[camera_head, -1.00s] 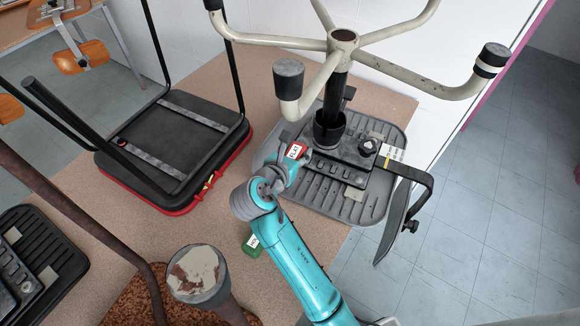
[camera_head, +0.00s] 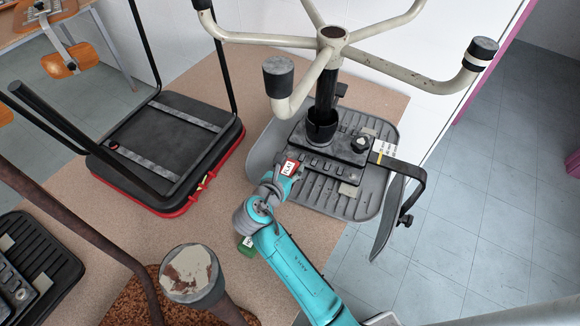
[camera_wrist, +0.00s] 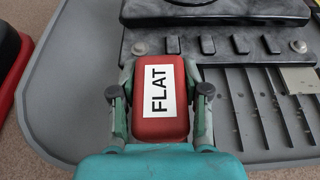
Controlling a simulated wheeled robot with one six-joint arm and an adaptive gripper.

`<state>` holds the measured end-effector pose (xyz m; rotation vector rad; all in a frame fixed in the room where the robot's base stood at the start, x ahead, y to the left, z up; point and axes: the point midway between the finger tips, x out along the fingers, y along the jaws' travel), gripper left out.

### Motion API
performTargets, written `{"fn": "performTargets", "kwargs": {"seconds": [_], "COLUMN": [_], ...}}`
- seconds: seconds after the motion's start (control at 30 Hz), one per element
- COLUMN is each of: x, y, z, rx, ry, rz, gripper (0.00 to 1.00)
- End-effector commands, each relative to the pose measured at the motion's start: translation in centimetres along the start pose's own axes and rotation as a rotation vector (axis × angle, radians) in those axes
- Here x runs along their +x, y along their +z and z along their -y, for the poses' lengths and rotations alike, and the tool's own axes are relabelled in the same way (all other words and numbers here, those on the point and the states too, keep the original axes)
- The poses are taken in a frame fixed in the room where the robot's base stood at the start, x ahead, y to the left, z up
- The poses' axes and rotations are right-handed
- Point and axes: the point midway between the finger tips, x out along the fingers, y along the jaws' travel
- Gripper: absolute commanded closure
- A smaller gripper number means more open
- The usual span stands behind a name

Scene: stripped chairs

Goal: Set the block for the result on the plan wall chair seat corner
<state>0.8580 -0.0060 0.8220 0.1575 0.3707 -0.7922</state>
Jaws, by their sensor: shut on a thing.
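My gripper (camera_head: 284,176) is shut on a red block (camera_head: 290,167) with a white label reading FLAT. In the wrist view the red block (camera_wrist: 146,124) sits between the two fingers of my gripper (camera_wrist: 160,80), label facing up. The block is over the near-left part of the upturned grey chair seat (camera_head: 262,156), beside the black mounting plate (camera_head: 345,148). The grey seat (camera_wrist: 75,75) shows beneath and around it in the wrist view. I cannot tell whether the block touches the seat. A green block (camera_head: 246,250) with a white label lies on the brown board, partly hidden by my arm.
Beige chair legs (camera_head: 395,48) spread above the seat from a black post. A black bracket (camera_head: 405,185) juts out at right. A black seat with red edging (camera_head: 165,150) lies at left. A worn leg end (camera_head: 190,272) rises in front. Bare brown board (camera_head: 210,215) lies between.

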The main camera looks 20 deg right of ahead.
Motion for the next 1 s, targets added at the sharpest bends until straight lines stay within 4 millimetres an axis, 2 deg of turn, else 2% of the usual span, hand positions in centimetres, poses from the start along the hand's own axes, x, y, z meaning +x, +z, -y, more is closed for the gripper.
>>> {"fn": "performTargets", "kwargs": {"seconds": [0.07,0.1,0.17,0.57,0.77,1.0], "x": [0.1,0.1,0.1,-0.1,-2.9,-7.9], "y": [-0.2,-0.2,-0.2,0.1,0.0,0.0], "z": [0.0,0.0,0.0,0.0,-0.1,-0.1], "rx": [-0.001,-0.001,-0.001,0.0,-0.001,-0.001], "ry": [0.0,0.0,0.0,0.0,0.004,0.004], "rz": [0.0,0.0,0.0,0.0,0.0,0.0], "gripper": [0.96,0.44,0.29,0.29,0.29,0.29]}}
